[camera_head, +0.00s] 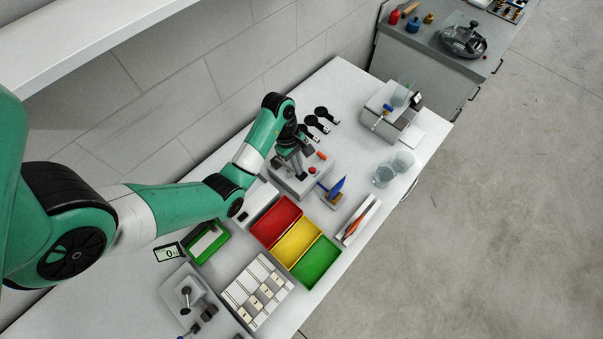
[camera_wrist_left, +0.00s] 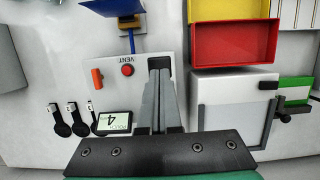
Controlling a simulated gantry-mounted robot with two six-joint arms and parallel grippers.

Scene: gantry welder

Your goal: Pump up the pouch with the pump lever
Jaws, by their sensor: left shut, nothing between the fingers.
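The pump unit (camera_head: 287,186) is a light grey box on the bench; in the left wrist view its top (camera_wrist_left: 117,92) carries a round red VENT button (camera_wrist_left: 127,70), an orange handle piece (camera_wrist_left: 97,79) and a small display (camera_wrist_left: 114,122) marked POUCH, reading 4. A blue flat piece (camera_head: 336,187), possibly the pouch, stands beside the unit. My left gripper (camera_head: 302,172) points down over the unit. Its fingers (camera_wrist_left: 159,82) are together and empty, at a dark block (camera_wrist_left: 160,63) that may be the lever's end. I cannot tell whether they touch it. My right gripper is not in view.
Red (camera_head: 276,222), yellow (camera_head: 297,242) and green (camera_head: 317,262) bins sit close to the unit. Several black paddle-shaped tools (camera_head: 319,123) lie behind it. Glass jars (camera_head: 393,169) stand towards the bench's right edge. A wall runs along the back.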

